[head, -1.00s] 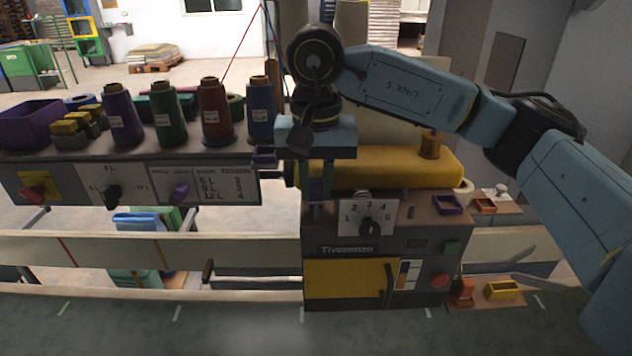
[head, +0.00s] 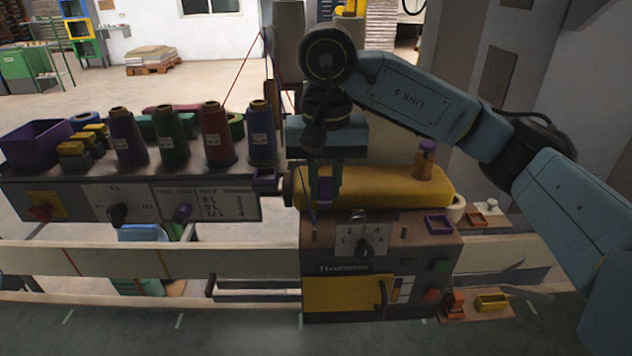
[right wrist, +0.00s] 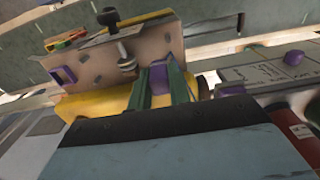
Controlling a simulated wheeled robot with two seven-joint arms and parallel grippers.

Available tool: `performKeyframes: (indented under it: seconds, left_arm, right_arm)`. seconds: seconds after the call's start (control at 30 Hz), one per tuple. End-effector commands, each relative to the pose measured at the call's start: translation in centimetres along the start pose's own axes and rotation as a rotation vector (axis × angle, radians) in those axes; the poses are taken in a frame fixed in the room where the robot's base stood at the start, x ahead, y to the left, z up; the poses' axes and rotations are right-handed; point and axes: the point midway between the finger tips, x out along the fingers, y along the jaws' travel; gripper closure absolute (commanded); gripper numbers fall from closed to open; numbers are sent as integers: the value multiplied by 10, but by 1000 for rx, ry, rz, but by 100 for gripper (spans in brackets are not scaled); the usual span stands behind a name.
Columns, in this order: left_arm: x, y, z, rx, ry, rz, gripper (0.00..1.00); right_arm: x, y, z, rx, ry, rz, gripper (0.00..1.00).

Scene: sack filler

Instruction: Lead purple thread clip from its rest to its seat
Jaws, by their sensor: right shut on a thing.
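The purple thread clip (head: 325,192) is held between the fingers of my right gripper (head: 326,197), above the left part of the machine top (head: 405,216) and in front of its yellow cylinder (head: 375,187). In the right wrist view the clip (right wrist: 158,76) shows as a purple block between the two green fingers (right wrist: 161,90). The clip looks clear of the machine top, but the exact gap is hard to tell. A purple open frame (head: 438,225) sits on the machine top at right. I cannot tell which part is the clip's seat. My left gripper is not in view.
Thread cones, among them a blue one (head: 262,135), stand on the shelf (head: 225,173) at left. A purple holder (head: 265,181) juts from its right end.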

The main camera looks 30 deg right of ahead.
Motion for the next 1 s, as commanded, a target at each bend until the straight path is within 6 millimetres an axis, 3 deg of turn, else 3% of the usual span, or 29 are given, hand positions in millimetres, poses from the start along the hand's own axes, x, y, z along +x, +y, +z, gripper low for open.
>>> performKeyframes:
  seconds: [1.0]
  left_arm:
    - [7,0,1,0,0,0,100]
  right_arm:
    - [0,72,0,2,1,-1,100]
